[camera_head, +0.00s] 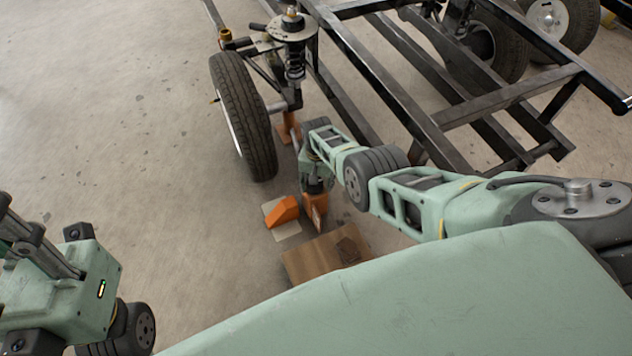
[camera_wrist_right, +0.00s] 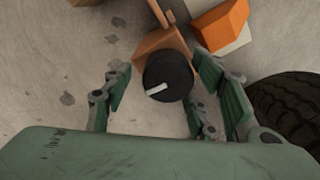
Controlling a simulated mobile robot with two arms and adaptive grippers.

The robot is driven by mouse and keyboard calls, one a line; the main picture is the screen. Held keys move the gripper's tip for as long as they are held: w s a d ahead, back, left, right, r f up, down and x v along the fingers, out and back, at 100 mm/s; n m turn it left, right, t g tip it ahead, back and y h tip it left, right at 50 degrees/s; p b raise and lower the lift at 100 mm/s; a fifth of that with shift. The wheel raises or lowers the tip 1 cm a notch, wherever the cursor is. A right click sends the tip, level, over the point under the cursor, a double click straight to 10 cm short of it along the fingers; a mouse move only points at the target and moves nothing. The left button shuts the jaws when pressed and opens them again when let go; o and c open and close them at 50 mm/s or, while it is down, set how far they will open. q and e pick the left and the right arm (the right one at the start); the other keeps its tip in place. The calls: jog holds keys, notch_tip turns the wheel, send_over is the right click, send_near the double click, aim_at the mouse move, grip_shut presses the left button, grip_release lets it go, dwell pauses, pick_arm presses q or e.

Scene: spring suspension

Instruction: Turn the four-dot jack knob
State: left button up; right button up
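A black round knob (camera_wrist_right: 168,77) with a white pointer mark sits on an orange jack (camera_wrist_right: 160,45) in the right wrist view. I cannot make out any dots on it. My right gripper (camera_wrist_right: 165,90) is open, with its green finger pads on either side of the knob; visible gaps separate them from it. In the head view my right gripper (camera_head: 316,180) points down over the orange jack (camera_head: 315,211), and the knob is hidden there. My left arm shows at the lower left of the head view, but its gripper fingers are not in view.
An orange wedge (camera_head: 284,211) on a pale plate lies beside the jack. A brown board (camera_head: 318,257) lies nearer me. A wheel (camera_head: 243,115) with spring suspension (camera_head: 295,60) and a black metal frame (camera_head: 395,95) stand close behind. The floor at left is clear.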

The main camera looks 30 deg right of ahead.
jog(key=shift+a+r, duration=0.1)
jog(key=shift+a, duration=0.15)
jog(key=shift+r, duration=0.7)
notch_tip(320, 180, up, 10)
jog(key=shift+r, duration=0.2)
dwell(0.5)
